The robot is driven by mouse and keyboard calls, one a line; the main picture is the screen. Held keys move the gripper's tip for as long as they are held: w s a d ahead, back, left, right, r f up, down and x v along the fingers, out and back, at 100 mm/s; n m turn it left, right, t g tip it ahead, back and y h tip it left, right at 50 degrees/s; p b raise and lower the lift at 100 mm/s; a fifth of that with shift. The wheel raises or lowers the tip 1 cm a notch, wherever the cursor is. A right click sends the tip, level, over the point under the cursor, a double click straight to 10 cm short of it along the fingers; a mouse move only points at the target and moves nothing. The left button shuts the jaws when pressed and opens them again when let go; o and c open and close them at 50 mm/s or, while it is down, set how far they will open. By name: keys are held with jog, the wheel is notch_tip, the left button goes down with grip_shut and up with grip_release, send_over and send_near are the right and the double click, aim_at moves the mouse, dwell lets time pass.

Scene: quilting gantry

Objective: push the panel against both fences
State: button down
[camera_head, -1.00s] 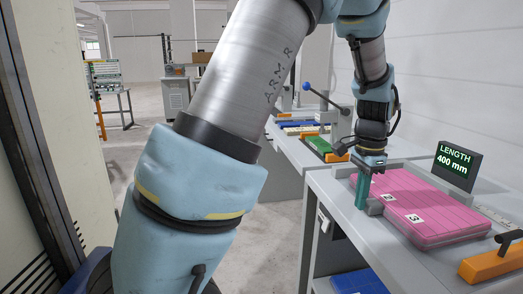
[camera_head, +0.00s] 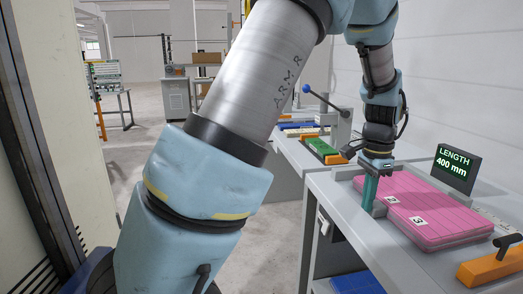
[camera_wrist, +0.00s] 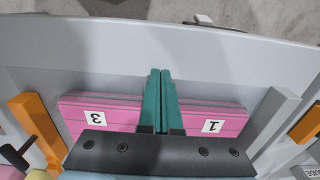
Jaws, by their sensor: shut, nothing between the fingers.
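The pink panel (camera_head: 440,219), with several numbered white labels, lies flat on the grey table (camera_head: 325,189). My gripper (camera_head: 368,205) points down with its green fingers together and empty, at the panel's left long side. In the wrist view the fingertips (camera_wrist: 160,74) reach past the panel's edge (camera_wrist: 100,98), between labels 3 and 1; whether they touch it is unclear. A grey bar (camera_wrist: 273,122), apparently one fence, stands beside the label 1 end with a narrow gap showing. The other fence cannot be made out; my gripper body hides the panel's far side in the wrist view.
A display (camera_head: 456,167) reading LENGTH 400 mm stands behind the panel. An orange block with a dark handle (camera_head: 488,265) sits at the near right. Another table with a green and orange item (camera_head: 325,150) stands farther back. Table surface left of the panel is clear.

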jog(key=shift+w+d+p, duration=0.2)
jog(key=shift+d+p, duration=0.2)
jog(key=shift+d, duration=1)
jog(key=shift+s+a, duration=0.1)
jog(key=shift+a, duration=0.75)
dwell(0.8)
notch_tip(320, 180, up, 9)
jog(key=p, duration=0.7)
jog(key=shift+a, duration=0.1)
